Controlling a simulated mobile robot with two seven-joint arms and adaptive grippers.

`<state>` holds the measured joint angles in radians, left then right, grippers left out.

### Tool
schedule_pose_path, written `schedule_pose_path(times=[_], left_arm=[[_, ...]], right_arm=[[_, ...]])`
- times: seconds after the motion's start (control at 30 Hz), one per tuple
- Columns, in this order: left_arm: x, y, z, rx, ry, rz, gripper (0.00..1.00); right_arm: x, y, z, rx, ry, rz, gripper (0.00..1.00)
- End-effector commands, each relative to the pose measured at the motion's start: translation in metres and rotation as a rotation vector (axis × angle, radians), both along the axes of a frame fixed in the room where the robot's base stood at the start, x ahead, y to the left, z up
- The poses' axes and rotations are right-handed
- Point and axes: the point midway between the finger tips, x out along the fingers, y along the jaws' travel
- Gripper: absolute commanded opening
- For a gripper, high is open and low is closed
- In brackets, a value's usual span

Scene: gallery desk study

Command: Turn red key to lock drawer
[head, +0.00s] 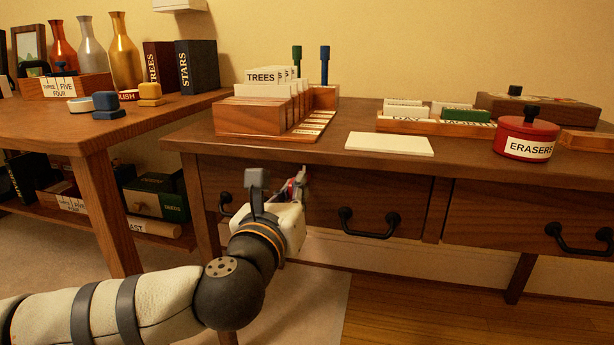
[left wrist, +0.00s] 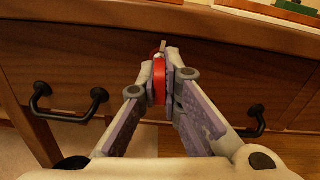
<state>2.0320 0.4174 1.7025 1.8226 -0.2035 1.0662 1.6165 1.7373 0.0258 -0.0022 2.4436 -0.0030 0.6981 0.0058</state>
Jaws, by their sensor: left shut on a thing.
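The red key (left wrist: 159,82) shows between the fingers of my left gripper (left wrist: 165,75) in the left wrist view. In the head view, a bit of the red key (head: 299,176) shows beside my left gripper (head: 296,187), which is at the front of the left drawer (head: 335,190). The gripper is shut on the key, between the drawer's two black handles. The drawer front looks flush with the desk. The lock and the key's tip are hidden behind the fingers, so I cannot tell how far it is turned. My right gripper is not in view.
Black handles (head: 370,221) stick out on the drawer fronts. The desk top holds a card tray (head: 250,118), a white pad (head: 389,144) and a red eraser tin (head: 527,138). A side table (head: 70,130) with vases and books stands to the left.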

Motion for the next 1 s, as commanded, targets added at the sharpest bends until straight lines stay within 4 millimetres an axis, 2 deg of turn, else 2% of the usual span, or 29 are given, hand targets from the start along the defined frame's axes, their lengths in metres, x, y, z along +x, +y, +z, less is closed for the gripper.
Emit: schedule_pose_path(times=[0.2,0.3,0.33,0.57,0.63,0.67,1.0], left_arm=[[0.0009,0.0007,0.0025,-0.026,0.002,0.003,0.0],[0.0007,0.0006,0.0022,-0.025,0.002,0.002,0.24],[0.0007,0.0006,0.002,-0.024,0.003,0.002,0.3],[0.0003,0.0001,0.0007,-0.024,0.005,0.0,0.3],[0.0002,0.0001,0.0004,-0.023,0.006,0.0,0.46],[0.0002,0.0,0.0003,-0.023,0.006,0.0,0.5],[-0.0003,-0.0002,0.003,0.019,-0.009,0.0,0.5]], right_arm=[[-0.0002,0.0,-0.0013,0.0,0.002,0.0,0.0],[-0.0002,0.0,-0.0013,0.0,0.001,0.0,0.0],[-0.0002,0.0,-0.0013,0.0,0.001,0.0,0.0],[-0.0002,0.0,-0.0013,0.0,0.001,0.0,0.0],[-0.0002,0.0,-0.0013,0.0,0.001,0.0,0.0],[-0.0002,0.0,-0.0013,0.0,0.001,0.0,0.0],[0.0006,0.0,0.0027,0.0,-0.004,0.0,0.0]])
